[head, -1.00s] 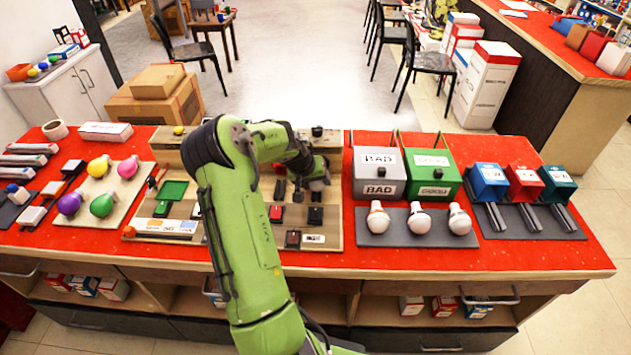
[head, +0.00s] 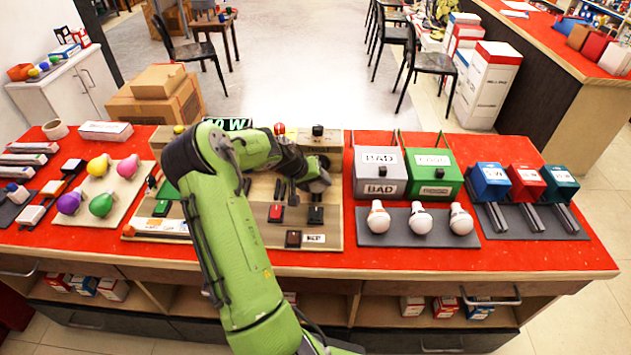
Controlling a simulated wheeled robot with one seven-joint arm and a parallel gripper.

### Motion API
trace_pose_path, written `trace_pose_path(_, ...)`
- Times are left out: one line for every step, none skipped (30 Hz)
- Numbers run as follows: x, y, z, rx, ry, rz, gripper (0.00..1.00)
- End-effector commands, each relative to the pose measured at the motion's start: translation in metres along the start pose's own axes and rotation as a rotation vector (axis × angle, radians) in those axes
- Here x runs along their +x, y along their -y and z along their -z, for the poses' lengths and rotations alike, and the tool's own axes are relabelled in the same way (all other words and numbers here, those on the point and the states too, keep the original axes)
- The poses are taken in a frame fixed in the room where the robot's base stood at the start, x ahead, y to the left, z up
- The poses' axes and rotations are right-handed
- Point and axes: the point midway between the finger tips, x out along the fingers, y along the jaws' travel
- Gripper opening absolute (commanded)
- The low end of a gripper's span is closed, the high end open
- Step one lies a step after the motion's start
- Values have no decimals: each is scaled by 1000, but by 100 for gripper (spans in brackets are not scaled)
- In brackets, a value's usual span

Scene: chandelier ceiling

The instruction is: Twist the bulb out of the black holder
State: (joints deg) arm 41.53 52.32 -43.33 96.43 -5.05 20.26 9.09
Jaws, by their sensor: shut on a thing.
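My gripper (head: 318,184) is over the right part of the wooden test board (head: 336,236). It points away from the camera, and its fingertips are hard to make out. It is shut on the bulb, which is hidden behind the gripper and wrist. Black fittings show near it: one on the raised back of the board (head: 317,131) and one just in front of the gripper (head: 316,214). I cannot tell whether either is the black holder or whether the bulb still sits in it.
Three white bulbs (head: 420,220) lie on a grey mat to the right. Behind them stand a grey BAD bin (head: 380,188) and a green bin (head: 434,190). Coloured bulbs (head: 102,204) sit on a board at left. A red knob (head: 279,129) and a display (head: 238,124) show at the back.

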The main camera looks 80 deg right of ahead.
Motion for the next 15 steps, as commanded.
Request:
trace_pose_path(0,2,-4,-2,4,2,31)
trace_pose_path(0,2,-5,-2,4,2,31)
trace_pose_path(-1,2,-7,-2,3,3,31)
trace_pose_path(-2,2,-8,-3,3,3,31)
trace_pose_path(-2,2,-9,-3,3,3,31)
trace_pose_path(-3,2,-11,-3,3,3,31)
trace_pose_path(-4,2,-12,-3,4,3,31)
trace_pose_path(-4,2,-14,-3,4,3,31)
trace_pose_path(-5,2,-16,-3,5,3,31)
trace_pose_path(-5,2,-17,-3,4,3,31)
trace_pose_path(-6,2,-18,-2,4,4,31)
trace_pose_path(-7,2,-20,-2,4,4,31)
trace_pose_path(-7,2,-21,-2,4,4,31)
trace_pose_path(-8,2,-22,-3,3,4,31)
trace_pose_path(-8,2,-24,-3,3,4,31)
